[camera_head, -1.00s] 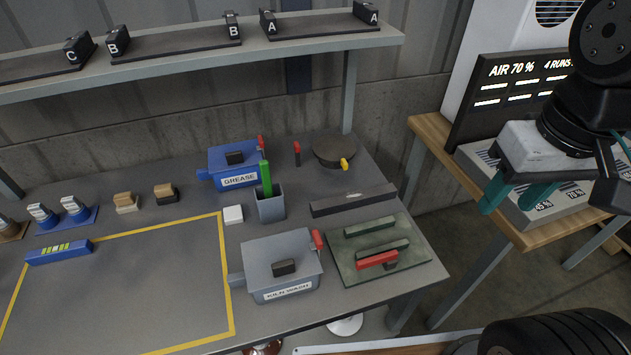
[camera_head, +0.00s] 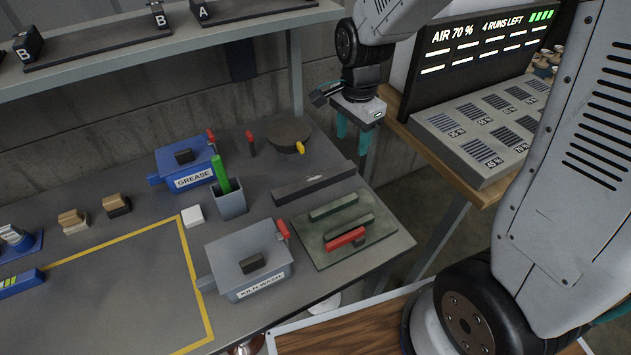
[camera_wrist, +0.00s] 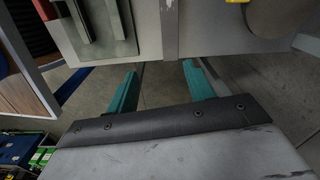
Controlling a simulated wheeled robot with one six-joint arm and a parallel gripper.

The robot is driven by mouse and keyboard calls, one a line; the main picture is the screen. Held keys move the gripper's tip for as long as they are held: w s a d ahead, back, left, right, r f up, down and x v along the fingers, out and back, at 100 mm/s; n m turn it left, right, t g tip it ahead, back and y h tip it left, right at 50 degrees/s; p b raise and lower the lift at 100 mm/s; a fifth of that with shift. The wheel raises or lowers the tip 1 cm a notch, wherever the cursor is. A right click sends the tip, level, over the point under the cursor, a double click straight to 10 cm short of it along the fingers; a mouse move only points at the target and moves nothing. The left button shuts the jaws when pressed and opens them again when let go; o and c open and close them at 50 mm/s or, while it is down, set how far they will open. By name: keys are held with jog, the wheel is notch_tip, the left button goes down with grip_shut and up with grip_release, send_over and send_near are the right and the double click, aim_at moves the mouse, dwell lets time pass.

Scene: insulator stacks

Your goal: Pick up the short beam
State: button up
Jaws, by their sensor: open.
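My gripper (camera_head: 354,134) is open and empty, its teal fingers pointing down near the table's right back edge. In the wrist view its two fingers (camera_wrist: 160,88) are spread apart, with floor showing between them. Several short bars lie on a green mat (camera_head: 302,253) at the table's right: a green bar (camera_head: 333,206), a dark green bar (camera_head: 349,227) and a red bar (camera_head: 345,238). A longer dark grey bar (camera_head: 313,183) lies behind the mat, left of and below my gripper; it also shows in the wrist view (camera_wrist: 169,30). I cannot tell which is the short beam.
A grey kiln wash box (camera_head: 247,264), a blue grease box (camera_head: 183,166), a cup with a green stick (camera_head: 229,203) and a dark round disc (camera_head: 289,135) stand on the table. A shelf (camera_head: 190,58) runs above. A side table holds a screen (camera_head: 480,50).

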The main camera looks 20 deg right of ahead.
aim_at(343, 167)
jog(key=f, duration=0.1)
jog(key=w+f+m, duration=0.1)
jog(key=f, duration=0.1)
jog(key=shift+w+a+f+m, duration=0.25)
jog(key=shift+w+m, duration=0.1)
jog(key=shift+m, duration=0.05)
notch_tip(343, 167, down, 8)
jog(key=shift+w+a+r, duration=0.1)
jog(key=shift+w+r, duration=0.05)
jog(key=shift+r, duration=0.1)
grip_shut()
